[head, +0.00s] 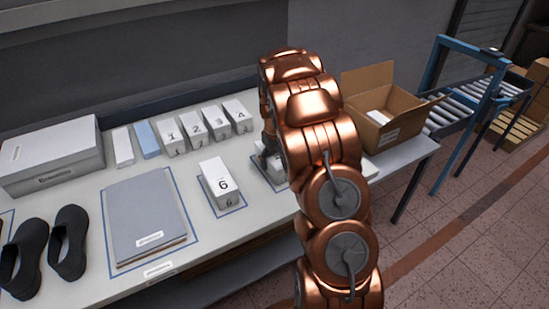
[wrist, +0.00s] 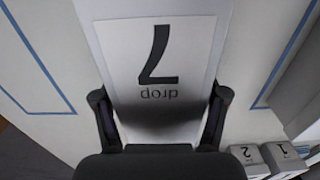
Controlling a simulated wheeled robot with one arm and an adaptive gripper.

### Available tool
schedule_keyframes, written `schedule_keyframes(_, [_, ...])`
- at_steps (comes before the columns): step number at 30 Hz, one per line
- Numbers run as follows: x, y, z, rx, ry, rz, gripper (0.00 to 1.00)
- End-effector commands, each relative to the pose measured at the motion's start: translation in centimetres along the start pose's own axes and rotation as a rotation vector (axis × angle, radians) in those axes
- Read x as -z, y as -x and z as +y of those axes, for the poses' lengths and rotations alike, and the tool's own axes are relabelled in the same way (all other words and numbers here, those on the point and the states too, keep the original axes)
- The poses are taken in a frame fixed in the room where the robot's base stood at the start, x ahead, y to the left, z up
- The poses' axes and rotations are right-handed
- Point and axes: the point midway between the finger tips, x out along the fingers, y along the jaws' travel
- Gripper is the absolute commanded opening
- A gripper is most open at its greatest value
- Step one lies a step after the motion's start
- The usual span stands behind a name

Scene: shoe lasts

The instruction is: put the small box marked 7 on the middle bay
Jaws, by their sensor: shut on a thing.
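The small box marked 7 (wrist: 160,45) fills the middle of the wrist view, its 7 and the word "drop" upside down. My gripper (wrist: 160,105) is shut on it, one dark finger on each side. In the head view my gripper (head: 263,150) is partly hidden by my copper arm, over a blue-outlined spot right of the box marked 6. A pale part of the held box shows there, mostly hidden. I cannot tell whether it touches the table. The white box marked 6 (head: 218,182) stands upright inside a blue outline.
Boxes marked 1 to 4 (head: 205,128) stand in a row at the back. A grey folder (head: 145,215), black shoes (head: 68,245) and a large grey box (head: 50,155) are at the left. An open cardboard box (head: 385,115) stands at the right, before a roller conveyor (head: 450,118).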

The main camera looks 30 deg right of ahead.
Motion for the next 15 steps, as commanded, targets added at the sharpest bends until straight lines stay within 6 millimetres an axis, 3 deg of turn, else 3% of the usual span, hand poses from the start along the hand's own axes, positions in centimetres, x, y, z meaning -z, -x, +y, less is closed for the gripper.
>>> schedule_keyframes(12, [0.02, -0.68, 0.01, -0.001, 0.001, 0.001, 0.31])
schedule_keyframes(13, [0.01, -0.68, 0.02, -0.001, 0.001, 0.001, 0.73])
schedule_keyframes(15, [0.01, -0.59, 0.02, -0.001, 0.001, 0.001, 0.81])
